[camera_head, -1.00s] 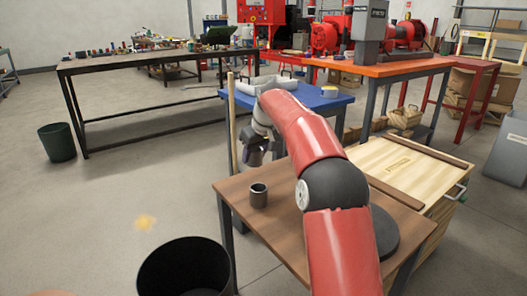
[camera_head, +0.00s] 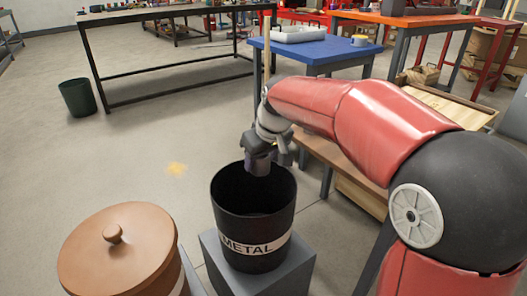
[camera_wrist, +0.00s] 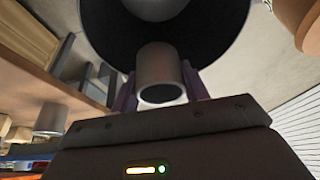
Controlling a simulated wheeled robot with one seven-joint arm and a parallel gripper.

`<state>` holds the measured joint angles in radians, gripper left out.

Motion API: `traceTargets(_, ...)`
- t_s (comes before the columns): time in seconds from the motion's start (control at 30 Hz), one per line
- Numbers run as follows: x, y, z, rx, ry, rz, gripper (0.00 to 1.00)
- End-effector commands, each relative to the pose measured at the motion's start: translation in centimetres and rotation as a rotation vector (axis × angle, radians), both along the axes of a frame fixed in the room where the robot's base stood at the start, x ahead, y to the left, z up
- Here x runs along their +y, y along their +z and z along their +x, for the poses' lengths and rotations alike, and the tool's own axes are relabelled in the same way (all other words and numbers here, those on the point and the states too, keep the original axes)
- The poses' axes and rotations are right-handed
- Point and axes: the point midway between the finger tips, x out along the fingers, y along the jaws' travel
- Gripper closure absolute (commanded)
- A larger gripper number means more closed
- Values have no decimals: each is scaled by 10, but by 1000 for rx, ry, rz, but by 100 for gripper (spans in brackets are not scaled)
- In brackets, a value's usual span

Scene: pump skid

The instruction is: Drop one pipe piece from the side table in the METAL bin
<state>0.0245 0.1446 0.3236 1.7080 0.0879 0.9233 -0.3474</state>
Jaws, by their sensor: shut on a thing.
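The black METAL bin (camera_head: 252,222) stands upright on a grey block, with its white label facing me. My gripper (camera_head: 264,165) is over the bin's mouth, close to its far rim. In the wrist view my gripper (camera_wrist: 160,88) is shut on a grey hollow pipe piece (camera_wrist: 158,66), held between purple fingers. The bin's dark inside (camera_wrist: 108,38) shows behind the pipe piece. In the head view the pipe piece is hard to make out at the gripper. The brown side table (camera_head: 322,150) is mostly hidden behind my arm.
A brown lidded container (camera_head: 118,250) stands left of the bin. A dark green bin (camera_head: 78,97) stands at the far left.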

Motion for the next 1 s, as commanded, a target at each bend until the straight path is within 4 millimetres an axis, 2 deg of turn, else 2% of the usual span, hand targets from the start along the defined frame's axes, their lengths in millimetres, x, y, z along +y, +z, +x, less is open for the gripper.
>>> traceTargets(0.43,0,-51,1,0,0,0,81)
traceTargets(0.8,0,-55,1,0,0,0,81)
traceTargets(0.83,0,-55,1,0,0,0,53)
traceTargets(1.0,0,-55,1,0,0,0,30)
